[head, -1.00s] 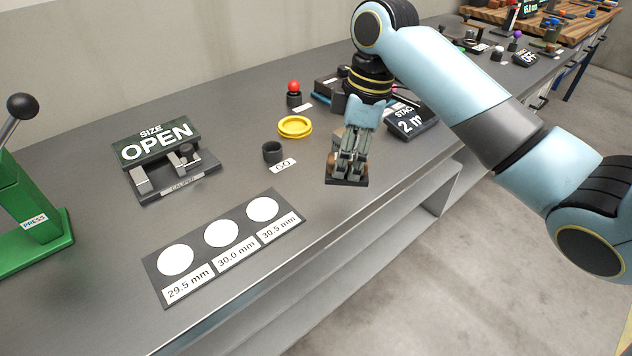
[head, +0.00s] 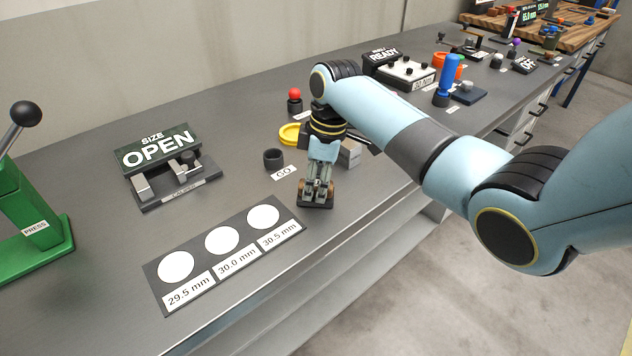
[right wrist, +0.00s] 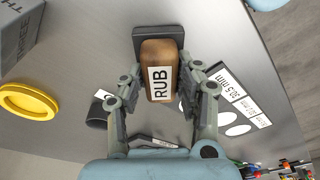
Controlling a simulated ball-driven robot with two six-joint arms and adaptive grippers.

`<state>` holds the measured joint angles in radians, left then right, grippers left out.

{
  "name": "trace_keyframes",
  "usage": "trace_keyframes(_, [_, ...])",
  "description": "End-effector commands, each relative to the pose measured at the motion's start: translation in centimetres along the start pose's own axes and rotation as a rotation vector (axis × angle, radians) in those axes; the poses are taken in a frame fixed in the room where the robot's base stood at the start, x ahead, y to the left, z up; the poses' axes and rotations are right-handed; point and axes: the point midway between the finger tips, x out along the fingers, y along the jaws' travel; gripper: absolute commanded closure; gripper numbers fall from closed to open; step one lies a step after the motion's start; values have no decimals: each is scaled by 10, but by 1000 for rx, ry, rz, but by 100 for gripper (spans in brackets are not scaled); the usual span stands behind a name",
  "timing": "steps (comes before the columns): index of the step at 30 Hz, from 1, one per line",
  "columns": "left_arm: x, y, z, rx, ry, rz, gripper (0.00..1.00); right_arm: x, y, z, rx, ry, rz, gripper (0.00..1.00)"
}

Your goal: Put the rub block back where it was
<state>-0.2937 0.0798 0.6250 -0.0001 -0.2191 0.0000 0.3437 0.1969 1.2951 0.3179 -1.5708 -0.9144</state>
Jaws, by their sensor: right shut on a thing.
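The rub block (right wrist: 161,74) is brown with a white RUB label and a dark base, and it fills the gap between my right fingers in the right wrist view. My right gripper (right wrist: 158,88) is shut on it. In the head view the right gripper (head: 316,188) points down near the front edge of the bench, right of the GO label, with the block's dark bottom (head: 315,204) just under the fingertips. I cannot tell whether the block touches the bench. My left gripper is not in view.
The size board (head: 239,287) with white circles lies left of the gripper. The caliper stand (head: 171,193) and green press (head: 35,220) are further left.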

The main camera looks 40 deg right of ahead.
Motion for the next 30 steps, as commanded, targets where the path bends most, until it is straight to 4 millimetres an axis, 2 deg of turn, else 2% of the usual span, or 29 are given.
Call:
trace_keyframes(3, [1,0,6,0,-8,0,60,3,0,0,0,0,0,97])
trace_keyframes(4, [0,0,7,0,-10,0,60,2,0,0,0,0,0,63])
trace_keyframes(9, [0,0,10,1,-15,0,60,2,0,0,0,0,0,44])
trace_keyframes(16, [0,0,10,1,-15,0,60,2,0,0,0,0,0,44])
trace_keyframes(20, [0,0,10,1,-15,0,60,-7,1,0,0,2,2,44])
trace_keyframes(23, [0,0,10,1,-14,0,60,-24,1,0,0,2,4,44])
trace_keyframes(30, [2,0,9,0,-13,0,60,-79,2,0,0,2,5,44])
